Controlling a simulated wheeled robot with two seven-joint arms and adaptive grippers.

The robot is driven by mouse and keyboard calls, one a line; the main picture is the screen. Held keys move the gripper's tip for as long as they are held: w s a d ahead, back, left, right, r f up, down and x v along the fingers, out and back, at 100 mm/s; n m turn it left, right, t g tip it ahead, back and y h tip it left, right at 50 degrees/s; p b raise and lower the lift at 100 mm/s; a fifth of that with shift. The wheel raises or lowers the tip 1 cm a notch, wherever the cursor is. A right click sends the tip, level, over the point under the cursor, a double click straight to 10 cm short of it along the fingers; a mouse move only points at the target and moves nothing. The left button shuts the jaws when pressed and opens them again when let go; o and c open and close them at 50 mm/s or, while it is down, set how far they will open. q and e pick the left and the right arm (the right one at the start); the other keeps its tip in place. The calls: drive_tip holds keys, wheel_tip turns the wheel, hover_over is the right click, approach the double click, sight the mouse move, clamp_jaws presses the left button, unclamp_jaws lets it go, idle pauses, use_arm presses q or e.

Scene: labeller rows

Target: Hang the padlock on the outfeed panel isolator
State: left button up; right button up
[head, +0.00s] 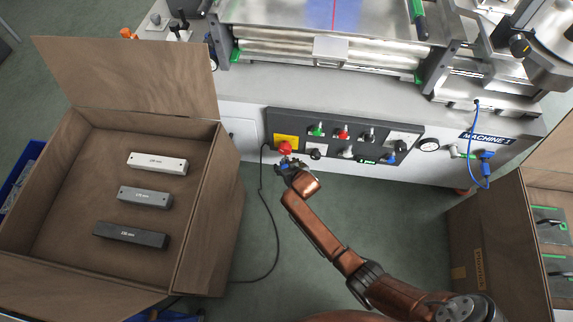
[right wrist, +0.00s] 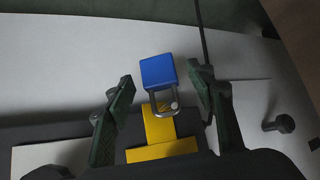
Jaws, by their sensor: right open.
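The outfeed panel isolator, a red knob (head: 285,148) on a yellow plate (head: 281,139), sits at the left end of the dark control panel. In the right wrist view a blue padlock (right wrist: 158,72) lies between my open fingers, touching neither as far as I can see. Its grey shackle (right wrist: 153,103) meets a yellow part (right wrist: 158,128) and seems to loop through it; I cannot tell if it is closed. My right gripper (right wrist: 165,95) is open around the padlock. In the head view, my right gripper (head: 288,167) is just below the red knob. My left gripper is not in view.
The dark panel (head: 375,131) carries several other knobs to the right. An open brown box (head: 195,215) with labelled bars stands at left. A black cable (head: 275,225) hangs from the panel's left end. Another brown box (head: 485,245) stands at right.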

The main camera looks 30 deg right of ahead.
drive_tip(key=shift+s, duration=0.1)
drive_tip(key=v, duration=1.1)
drive_tip(key=shift+s+r, duration=0.25)
drive_tip(key=shift+r, duration=0.1)
